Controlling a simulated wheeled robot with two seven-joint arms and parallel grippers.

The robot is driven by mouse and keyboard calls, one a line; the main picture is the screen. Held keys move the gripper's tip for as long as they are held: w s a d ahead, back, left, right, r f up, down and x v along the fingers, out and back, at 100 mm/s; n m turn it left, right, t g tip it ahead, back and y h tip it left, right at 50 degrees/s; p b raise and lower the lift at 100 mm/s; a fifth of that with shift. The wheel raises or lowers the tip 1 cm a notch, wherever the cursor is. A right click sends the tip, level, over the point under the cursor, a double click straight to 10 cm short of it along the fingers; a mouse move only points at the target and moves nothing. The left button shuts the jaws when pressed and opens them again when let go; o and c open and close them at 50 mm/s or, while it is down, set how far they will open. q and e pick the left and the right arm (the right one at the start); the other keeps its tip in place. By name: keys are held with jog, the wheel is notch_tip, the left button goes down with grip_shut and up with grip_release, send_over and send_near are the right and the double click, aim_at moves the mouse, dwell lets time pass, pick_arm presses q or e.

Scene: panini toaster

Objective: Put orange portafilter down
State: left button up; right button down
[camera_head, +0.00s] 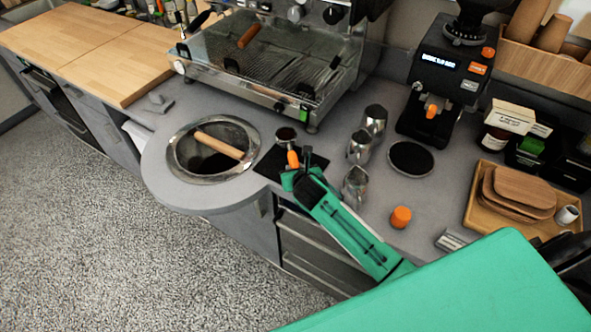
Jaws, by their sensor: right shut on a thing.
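The orange portafilter (292,158) is at the black mat (267,168) on the grey counter, with its round metal head toward the espresso machine and its orange handle toward me. My right gripper (296,172) reaches in from the lower right and is shut on the orange handle. The gripper hides the handle's near end. I cannot tell whether the portafilter touches the mat. My left gripper is not in view.
A round knock box (180,155) with a wooden bar lies left of the mat. Metal pitchers (356,186) stand close right of my gripper. An orange tamper (401,217) is farther right. The espresso machine (205,80) and grinder (440,95) stand behind.

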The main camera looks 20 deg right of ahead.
jog(key=shift+f, duration=0.45)
jog(key=c, duration=1.1)
grip_release()
jog(key=shift+f, duration=0.15)
jog(key=shift+c, duration=0.2)
jog(key=b+v, duration=0.1)
jog(key=v, duration=1.1)
jog(key=shift+b, duration=0.4)
